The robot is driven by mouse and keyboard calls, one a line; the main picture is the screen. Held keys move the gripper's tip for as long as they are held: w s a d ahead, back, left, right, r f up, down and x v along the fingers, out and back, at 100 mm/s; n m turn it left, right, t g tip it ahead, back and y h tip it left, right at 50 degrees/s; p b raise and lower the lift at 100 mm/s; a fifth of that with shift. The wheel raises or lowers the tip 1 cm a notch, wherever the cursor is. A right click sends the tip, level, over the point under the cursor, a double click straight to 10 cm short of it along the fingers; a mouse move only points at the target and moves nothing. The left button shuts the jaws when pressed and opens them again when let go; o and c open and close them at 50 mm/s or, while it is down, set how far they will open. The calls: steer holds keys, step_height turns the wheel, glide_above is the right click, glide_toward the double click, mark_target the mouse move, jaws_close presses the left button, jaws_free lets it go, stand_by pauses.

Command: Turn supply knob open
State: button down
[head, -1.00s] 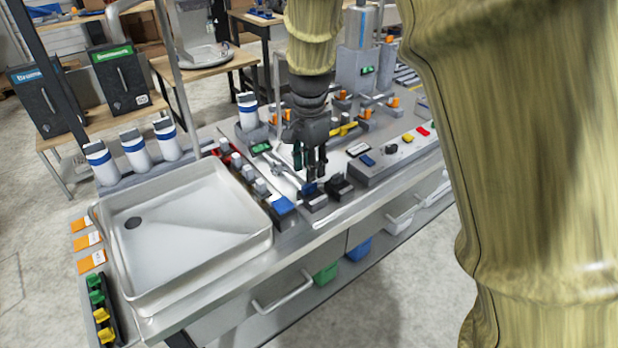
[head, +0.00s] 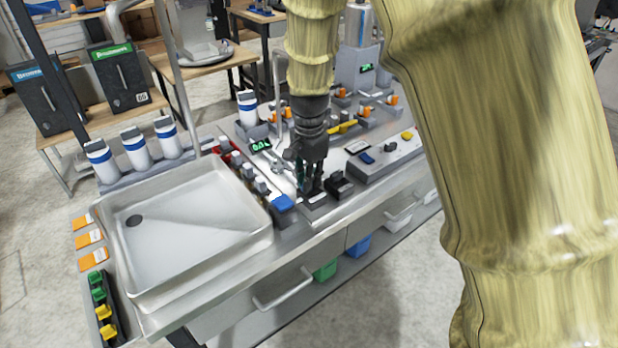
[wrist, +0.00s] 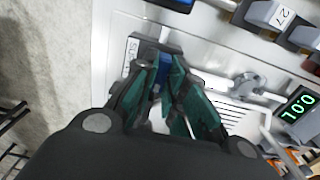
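The supply knob (wrist: 165,62) is a small blue knob on a grey base. The start of its label, "SU", shows beside it in the wrist view. My gripper (wrist: 166,76) points down at it, with one dark green finger on each side of the blue part. The gap between the fingertips is narrow and blue fills it; I cannot tell whether both fingers press on the knob. In the head view my gripper (head: 312,187) is down at the knob's base near the bench's front edge, and hides the knob.
A black knob (head: 340,184) stands close to the right of my gripper. A blue-ended row of levers (head: 283,203) is to its left, beside the large sink tray (head: 190,225). A grey control box (head: 385,160) stands further right.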

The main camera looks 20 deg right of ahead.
steer(key=shift+r+n+p, duration=0.1)
steer(key=shift+n+p, duration=0.2)
steer(key=shift+p, duration=0.05)
steer(key=n+p, duration=0.2)
steer(key=shift+r+n, duration=0.1)
steer(key=shift+n, duration=0.3)
steer(key=n+p, duration=0.3)
steer(key=n, duration=0.2)
steer(key=n+p, duration=0.1)
steer(key=n, duration=0.4)
steer(key=shift+p, duration=0.4)
steer(key=shift+n+p, duration=0.7)
steer(key=shift+n, duration=1.5)
steer(key=c, duration=1.5)
jaws_free()
steer(key=shift+o, duration=0.2)
